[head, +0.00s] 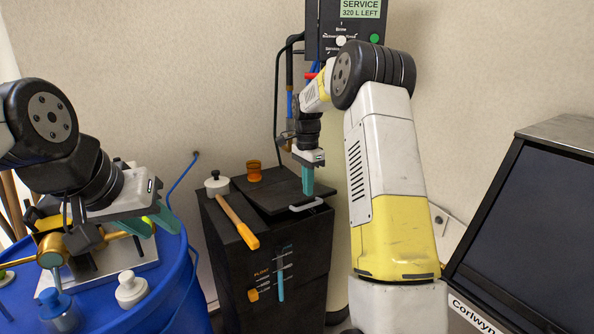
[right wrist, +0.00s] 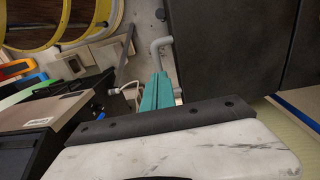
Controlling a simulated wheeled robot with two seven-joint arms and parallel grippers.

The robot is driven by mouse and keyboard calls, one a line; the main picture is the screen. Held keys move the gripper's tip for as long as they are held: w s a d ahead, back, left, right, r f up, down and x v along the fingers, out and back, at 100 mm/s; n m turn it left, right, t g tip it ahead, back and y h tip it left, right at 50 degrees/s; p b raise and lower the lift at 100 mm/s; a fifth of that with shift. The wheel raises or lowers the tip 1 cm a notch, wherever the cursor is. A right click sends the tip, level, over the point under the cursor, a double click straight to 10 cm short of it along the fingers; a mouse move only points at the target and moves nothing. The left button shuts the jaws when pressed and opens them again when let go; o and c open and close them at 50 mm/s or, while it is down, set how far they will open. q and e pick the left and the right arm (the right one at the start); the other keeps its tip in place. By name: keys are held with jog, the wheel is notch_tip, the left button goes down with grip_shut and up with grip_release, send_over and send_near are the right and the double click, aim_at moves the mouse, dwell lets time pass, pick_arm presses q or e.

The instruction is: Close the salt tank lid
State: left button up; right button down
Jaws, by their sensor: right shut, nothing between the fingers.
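The black salt tank (head: 285,290) stands in the middle of the head view. Its flat dark lid (head: 268,194) lies over the top, looking nearly level; I cannot tell whether it is fully seated. A grey bar handle (head: 311,206) is at the lid's front right edge. My right gripper (head: 308,188) points down at that edge, shut and empty, just beside the handle. In the right wrist view its teal fingers (right wrist: 157,93) are together next to the grey handle (right wrist: 161,48); contact is unclear. My left gripper (head: 152,224) is open and empty above the blue drum, away from the tank.
The blue drum (head: 185,285) carries a metal plate and a white bottle (head: 130,290). A dark-screened machine (head: 535,230) stands at right.

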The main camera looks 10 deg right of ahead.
jog(key=shift+s+f, duration=0.1)
jog(key=shift+f, duration=1.45)
notch_tip(320, 180, down, 7)
jog(key=s, duration=0.1)
jog(key=shift+s+d+r, duration=0.15)
jog(key=shift+d, duration=0.15)
jog(key=shift+r, duration=0.1)
